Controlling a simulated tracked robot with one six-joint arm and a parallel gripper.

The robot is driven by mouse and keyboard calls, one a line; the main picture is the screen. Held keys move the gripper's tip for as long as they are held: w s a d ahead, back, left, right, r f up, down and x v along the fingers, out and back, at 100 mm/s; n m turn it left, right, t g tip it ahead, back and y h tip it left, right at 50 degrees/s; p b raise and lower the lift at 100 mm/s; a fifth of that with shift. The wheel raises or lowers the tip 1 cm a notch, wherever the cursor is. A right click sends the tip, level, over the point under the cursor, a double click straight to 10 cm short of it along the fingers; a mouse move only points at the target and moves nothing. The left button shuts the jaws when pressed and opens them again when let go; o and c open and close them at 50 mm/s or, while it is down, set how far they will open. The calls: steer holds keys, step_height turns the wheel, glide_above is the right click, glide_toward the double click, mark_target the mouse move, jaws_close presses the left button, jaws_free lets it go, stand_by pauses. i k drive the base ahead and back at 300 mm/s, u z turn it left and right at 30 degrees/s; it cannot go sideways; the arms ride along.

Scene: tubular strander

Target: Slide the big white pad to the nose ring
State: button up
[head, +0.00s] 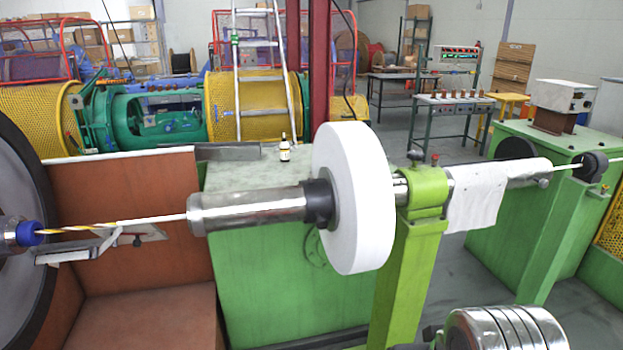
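The big white pad (368,200) is a thick white disc, standing upright around the horizontal shaft. A dark collar (319,203) sits against its left side. Left of the collar is a wide polished metal sleeve (250,205), and a thin strand runs on left from its end. At the far left a blue ring (29,233) sits on a metal nose where the yellow and white strands come out. I cannot tell for sure which part is the nose ring.
A green post with a clamp (427,187) holds the shaft right of the pad. A white cloth (476,198) hangs over the shaft further right. A small bottle (284,148) stands on the green cabinet (225,175). A pale bracket (80,252) lies under the strand at left.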

mark_target(350, 201)
steer(key=k, duration=0.65)
steer(key=u, duration=0.2)
steer(key=i, duration=0.75)
steer(key=u, duration=0.45)
steer(key=i, duration=1.2)
steer(key=z, duration=0.15)
